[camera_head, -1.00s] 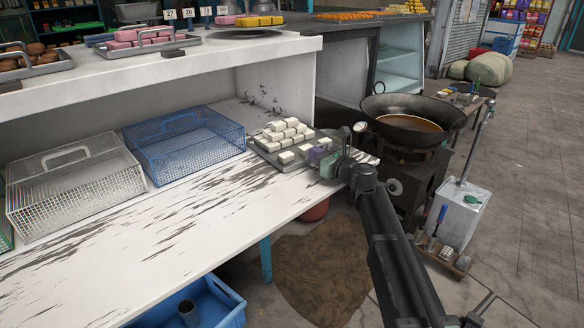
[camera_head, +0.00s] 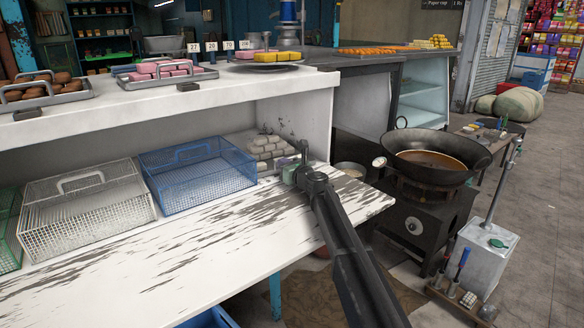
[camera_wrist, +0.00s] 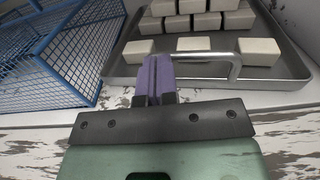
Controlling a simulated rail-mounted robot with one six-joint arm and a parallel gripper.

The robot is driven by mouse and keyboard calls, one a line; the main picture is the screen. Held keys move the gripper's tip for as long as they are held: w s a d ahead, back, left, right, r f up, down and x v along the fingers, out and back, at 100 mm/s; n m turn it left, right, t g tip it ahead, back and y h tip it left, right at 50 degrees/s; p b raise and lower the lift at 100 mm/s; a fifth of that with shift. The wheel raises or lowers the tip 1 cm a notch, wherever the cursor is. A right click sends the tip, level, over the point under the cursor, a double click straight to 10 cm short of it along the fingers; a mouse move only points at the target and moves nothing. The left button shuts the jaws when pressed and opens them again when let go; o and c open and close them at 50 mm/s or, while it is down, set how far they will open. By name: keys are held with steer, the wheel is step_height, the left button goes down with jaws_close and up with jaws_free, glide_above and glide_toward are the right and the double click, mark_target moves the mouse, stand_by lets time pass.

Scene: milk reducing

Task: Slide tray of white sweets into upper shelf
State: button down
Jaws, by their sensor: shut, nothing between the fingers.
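A metal tray (camera_wrist: 290,72) of white sweets (camera_wrist: 195,45) lies on the worn white lower surface, under the raised shelf. In the head view, the stacked white sweets (camera_head: 266,147) show just beyond my gripper, by the shelf's right end wall. My gripper (camera_wrist: 154,75) is shut, with its purple fingertips together at the tray's near edge, by the left part of the metal handle (camera_wrist: 237,62). Whether they touch the tray is unclear. My gripper (camera_head: 297,166) and arm hide part of the tray in the head view.
A blue wire basket (camera_head: 200,172) stands close left of the tray, with a white wire basket (camera_head: 88,215) beyond it. The raised shelf (camera_head: 215,95) holds trays of pink and brown sweets. A large wok (camera_head: 430,160) on a stove stands right. The counter's front is clear.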

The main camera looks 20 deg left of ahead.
steer(key=shift+s, duration=0.15)
steer(key=shift+s+d, duration=0.2)
steer(key=shift+d, duration=0.05)
steer(key=v, duration=1.3)
steer(key=shift+d, duration=0.15)
